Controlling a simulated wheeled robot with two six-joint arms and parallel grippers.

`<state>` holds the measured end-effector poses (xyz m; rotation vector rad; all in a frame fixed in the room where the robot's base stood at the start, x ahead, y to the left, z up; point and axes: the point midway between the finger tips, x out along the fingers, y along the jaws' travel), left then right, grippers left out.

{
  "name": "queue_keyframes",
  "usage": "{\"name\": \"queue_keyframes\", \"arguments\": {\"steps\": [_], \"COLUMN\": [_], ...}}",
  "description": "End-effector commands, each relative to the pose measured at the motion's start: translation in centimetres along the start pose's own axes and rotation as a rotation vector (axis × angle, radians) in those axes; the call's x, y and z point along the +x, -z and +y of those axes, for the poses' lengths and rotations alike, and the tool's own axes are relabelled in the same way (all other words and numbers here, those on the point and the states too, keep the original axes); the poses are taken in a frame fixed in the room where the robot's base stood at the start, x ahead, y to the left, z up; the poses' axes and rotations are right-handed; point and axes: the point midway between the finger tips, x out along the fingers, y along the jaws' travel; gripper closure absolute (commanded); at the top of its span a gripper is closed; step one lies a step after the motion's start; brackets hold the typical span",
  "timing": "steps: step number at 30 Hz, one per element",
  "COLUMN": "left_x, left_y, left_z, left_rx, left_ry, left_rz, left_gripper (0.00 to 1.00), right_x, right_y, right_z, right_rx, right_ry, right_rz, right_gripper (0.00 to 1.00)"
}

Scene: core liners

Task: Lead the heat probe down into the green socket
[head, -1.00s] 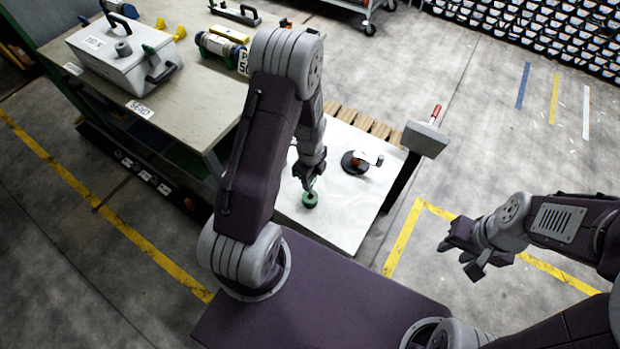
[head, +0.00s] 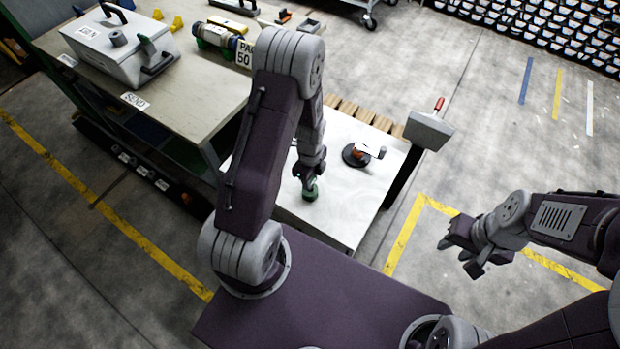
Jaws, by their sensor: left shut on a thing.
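The green socket (head: 310,195) stands on the white tabletop (head: 345,215) in the head view, small and partly covered by my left gripper. My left gripper (head: 308,182) points down right over the socket, its fingers at the socket's top. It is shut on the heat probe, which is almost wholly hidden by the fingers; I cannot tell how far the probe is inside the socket. My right gripper (head: 458,257) hangs over the floor at the right, well away from the socket, open and empty.
A black round stand with an orange part (head: 358,154) is behind and right of the socket. A grey plate with a red handle (head: 430,128) is at the table's right edge. A workbench (head: 190,105) with a grey case (head: 118,48) stands at the left.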

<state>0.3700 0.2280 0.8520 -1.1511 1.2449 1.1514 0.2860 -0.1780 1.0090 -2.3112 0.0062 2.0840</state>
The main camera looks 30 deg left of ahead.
Motion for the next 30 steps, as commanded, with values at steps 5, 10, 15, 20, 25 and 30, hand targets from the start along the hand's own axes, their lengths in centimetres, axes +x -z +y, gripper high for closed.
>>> {"name": "queue_keyframes", "arguments": {"steps": [5, 10, 15, 20, 25, 30], "left_x": [0.6, 0.6, 0.6, 0.6, 0.5, -2.3], "left_y": [0.0, 0.0, 0.0, 0.0, 0.0, 0.0], "left_z": [0.0, 0.0, 0.0, 0.0, 0.0, -0.2], "left_rx": [0.0, 0.0, 0.0, 0.0, 0.0, 0.0], "left_ry": [0.0, 0.0, 0.0, 0.0, 0.001, 0.007], "left_rz": [0.0, 0.0, 0.0, 0.0, 0.0, -0.002], "left_gripper": [1.0, 1.0, 0.51, 0.48, 0.48, 0.48], "right_x": [0.5, 0.5, 0.5, 0.5, 0.5, 0.4], "right_y": [-0.1, -0.1, -0.1, -0.1, -0.1, -0.1], "right_z": [0.0, 0.0, 0.0, 0.0, 0.0, 0.0], "right_rx": [0.0, 0.0, 0.0, 0.0, 0.0, 0.0], "right_ry": [0.0, 0.0, 0.0, 0.0, 0.0, 0.0], "right_rz": [0.0, 0.0, 0.0, 0.0, 0.0, 0.0], "right_gripper": [0.64, 0.64, 0.64, 0.64, 0.64, 0.64]}}
